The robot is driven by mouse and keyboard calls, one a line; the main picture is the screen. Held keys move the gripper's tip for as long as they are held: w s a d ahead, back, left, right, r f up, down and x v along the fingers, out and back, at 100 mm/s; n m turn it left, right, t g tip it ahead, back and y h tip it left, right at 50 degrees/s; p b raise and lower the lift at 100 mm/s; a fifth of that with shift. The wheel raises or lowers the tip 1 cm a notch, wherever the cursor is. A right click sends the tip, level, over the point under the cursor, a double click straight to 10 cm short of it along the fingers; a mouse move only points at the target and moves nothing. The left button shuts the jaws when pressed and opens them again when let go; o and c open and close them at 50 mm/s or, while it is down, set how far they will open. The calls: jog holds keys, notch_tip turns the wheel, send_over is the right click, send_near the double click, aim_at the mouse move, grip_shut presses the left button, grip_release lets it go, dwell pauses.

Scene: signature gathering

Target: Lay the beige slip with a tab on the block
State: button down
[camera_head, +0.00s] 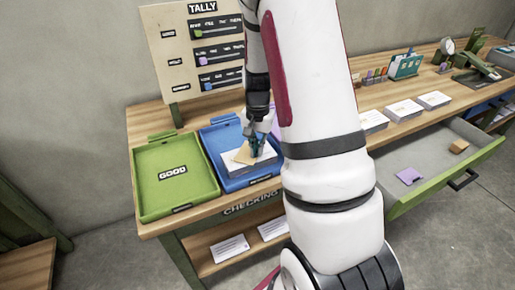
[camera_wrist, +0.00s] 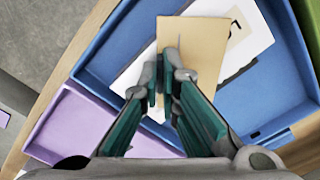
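My gripper (camera_head: 254,141) points down over the blue tray (camera_head: 217,150). In the wrist view its two teal-padded fingers (camera_wrist: 163,84) are nearly together, at the beige slip (camera_wrist: 203,42). They look shut on the slip's tab, which the fingertips mostly hide. The beige slip also shows in the head view (camera_head: 242,156), just under the fingers and over the white block (camera_head: 240,169). The white block lies in the blue tray and also shows in the wrist view (camera_wrist: 250,45), with dark print near one edge. The slip is turned relative to the block. I cannot tell whether they touch.
A green tray (camera_head: 150,190) marked GOOD is left of the blue tray. A lilac tray (camera_wrist: 75,125) lies on the blue tray's other side. A tally board (camera_head: 165,50) stands behind. An open drawer (camera_head: 430,175) at right holds a purple slip (camera_head: 409,176) and a tan piece (camera_head: 459,146).

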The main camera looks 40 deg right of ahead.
jog(key=shift+f, duration=0.2)
jog(key=c, duration=1.8)
grip_release()
jog(key=s+a+r+n, duration=0.1)
jog(key=a+r, duration=0.2)
jog(key=r, duration=0.6)
jog(key=s+a+r+n, duration=0.1)
jog(key=a+r, duration=0.2)
jog(key=r, duration=0.6)
jog(key=s+a+r+n+t, duration=0.2)
jog(key=s+a+r+n, duration=0.1)
jog(key=s+a+n, duration=0.2)
jog(key=s+a+r+n+t, duration=0.1)
jog(key=s+a+r+n, duration=0.3)
jog(key=s+a, duration=0.6)
jog(key=s+n, duration=0.1)
jog(key=s, duration=0.3)
jog(key=shift+a+t, duration=0.2)
jog(key=shift+t, duration=0.2)
